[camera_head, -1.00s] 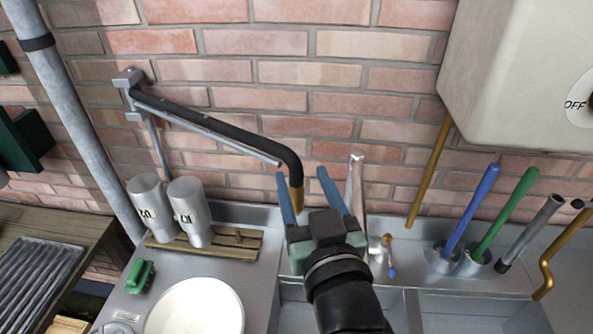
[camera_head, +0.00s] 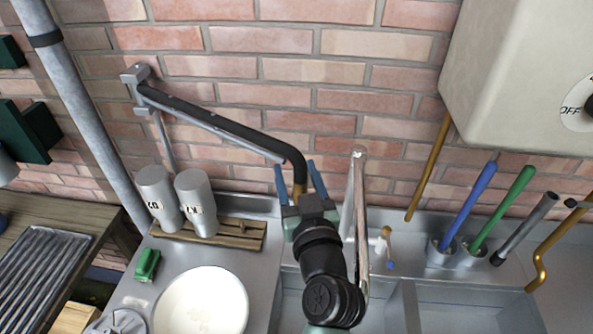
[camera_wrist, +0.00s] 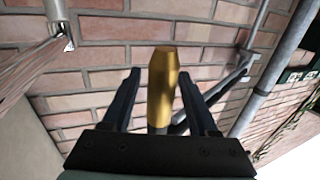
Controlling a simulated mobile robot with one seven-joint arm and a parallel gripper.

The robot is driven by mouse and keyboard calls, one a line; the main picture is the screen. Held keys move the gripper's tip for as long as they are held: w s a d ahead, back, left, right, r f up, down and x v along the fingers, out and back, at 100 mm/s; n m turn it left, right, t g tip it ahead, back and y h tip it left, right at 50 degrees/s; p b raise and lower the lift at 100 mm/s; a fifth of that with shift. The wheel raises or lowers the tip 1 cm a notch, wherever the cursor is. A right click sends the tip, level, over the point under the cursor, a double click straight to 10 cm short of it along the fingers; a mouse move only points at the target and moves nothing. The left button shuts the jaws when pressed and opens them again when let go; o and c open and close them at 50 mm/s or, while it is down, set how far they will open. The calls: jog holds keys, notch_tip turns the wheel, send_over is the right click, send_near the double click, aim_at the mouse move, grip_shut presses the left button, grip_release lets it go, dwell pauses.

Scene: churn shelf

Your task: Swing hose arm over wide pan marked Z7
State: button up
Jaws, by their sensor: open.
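The hose arm (camera_head: 215,124) is a dark hose along a grey rod, hinged to a wall bracket at upper left and bent down at its right end to a brass nozzle (camera_head: 299,187). My gripper (camera_head: 297,171) is open with its blue fingers on either side of the nozzle. In the wrist view the brass nozzle (camera_wrist: 162,85) stands between the two fingers, with gaps showing at both sides. A wide, pale round pan (camera_head: 202,303) sits on the counter at lower left, cut by the frame edge. I cannot read a Z7 mark on it.
Two labelled metal canisters (camera_head: 195,205) stand on a wooden rack (camera_head: 240,233), left of the nozzle. A green brush (camera_head: 147,265) lies near the pan. A metal pipe (camera_head: 358,200) stands just right of my gripper. Sink basins (camera_head: 460,310) and colored handles (camera_head: 470,215) are to the right.

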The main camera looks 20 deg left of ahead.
grip_shut()
dwell(1.4)
